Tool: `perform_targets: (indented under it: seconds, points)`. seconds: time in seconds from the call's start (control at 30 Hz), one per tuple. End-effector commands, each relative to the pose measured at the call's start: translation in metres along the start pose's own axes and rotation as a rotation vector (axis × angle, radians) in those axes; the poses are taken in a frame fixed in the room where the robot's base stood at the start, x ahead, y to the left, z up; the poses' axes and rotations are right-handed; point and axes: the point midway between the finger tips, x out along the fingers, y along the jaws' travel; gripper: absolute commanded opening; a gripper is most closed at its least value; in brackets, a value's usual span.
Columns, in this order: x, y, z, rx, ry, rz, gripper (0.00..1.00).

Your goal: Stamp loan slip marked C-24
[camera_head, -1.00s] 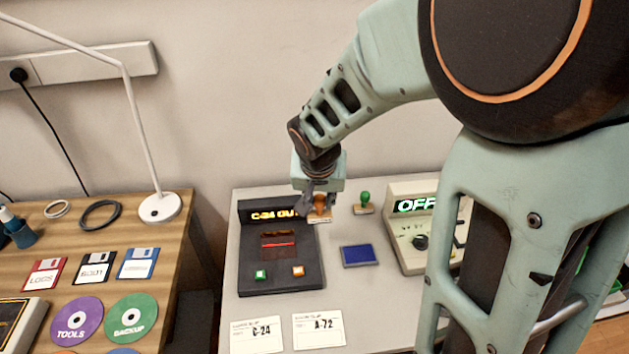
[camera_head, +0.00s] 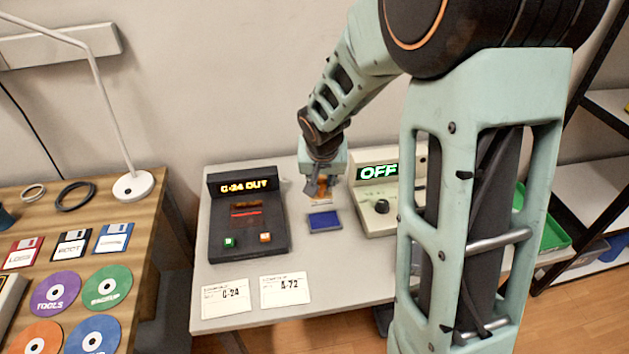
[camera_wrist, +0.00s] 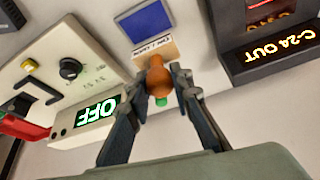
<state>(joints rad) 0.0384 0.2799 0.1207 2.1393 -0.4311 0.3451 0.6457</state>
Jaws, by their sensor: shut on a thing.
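My gripper (camera_head: 322,187) is shut on the orange-brown handle of a wooden stamp (camera_head: 323,202), just behind the blue ink pad (camera_head: 325,222) in the head view. The wrist view shows my gripper's fingers (camera_wrist: 163,86) on either side of the stamp's handle (camera_wrist: 157,77), with a lettered base. The ink pad also shows there (camera_wrist: 146,22), beyond the stamp. The height of the stamp over the table is hard to tell. The slip marked C-24 (camera_head: 226,299) lies flat at the table's front left, beside the slip marked A-72 (camera_head: 285,291).
A dark terminal (camera_head: 247,229) reading "C-24 OUT" stands left of the pad. A beige device (camera_head: 377,221) reading "OFF" stands to the right. A green-handled stamp (camera_wrist: 162,101) is mostly hidden behind the held one. The wooden desk at left holds disks and a lamp (camera_head: 133,185).

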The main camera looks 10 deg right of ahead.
Motion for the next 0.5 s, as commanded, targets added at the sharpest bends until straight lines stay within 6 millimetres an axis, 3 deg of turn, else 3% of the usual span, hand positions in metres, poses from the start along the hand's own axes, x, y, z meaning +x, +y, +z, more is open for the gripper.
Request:
perform_targets:
  seconds: [0.5]
  points:
    - [0.025,0.004,0.007,0.0,-0.001,-0.001,0.05]
